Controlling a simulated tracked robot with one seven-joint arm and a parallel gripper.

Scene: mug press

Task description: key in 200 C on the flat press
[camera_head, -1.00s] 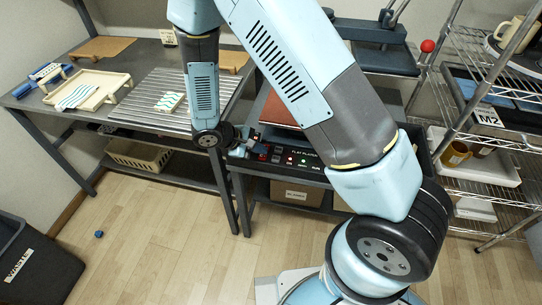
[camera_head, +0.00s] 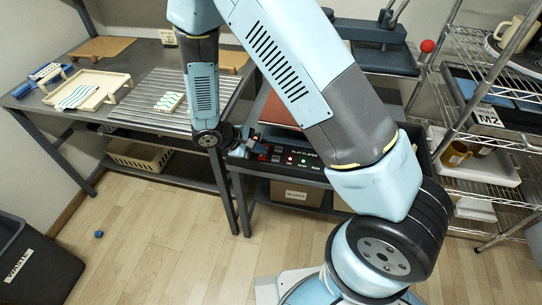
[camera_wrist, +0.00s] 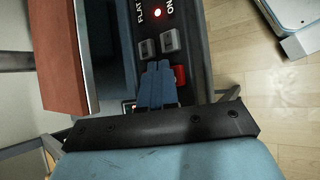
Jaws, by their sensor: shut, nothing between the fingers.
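The flat press shows its dark front panel (camera_head: 303,162), labelled FLAT PLATEN, behind my arm. In the wrist view the panel (camera_wrist: 194,50) carries two grey buttons (camera_wrist: 170,42), a red button (camera_wrist: 180,75) and a lit red lamp beside "ON". My gripper (camera_head: 254,143) is at the panel's left end. In the wrist view its blue fingers (camera_wrist: 156,80) are shut together and empty, over the panel beside the red button and below the grey ones. They cover part of the panel and most of what seems a small lit display (camera_wrist: 129,106). I cannot tell whether the tips touch a button.
A red-brown platen part (camera_wrist: 60,55) lies beside the panel. My arm hides much of the press. A waste bin (camera_head: 35,262) stands on the floor, front left.

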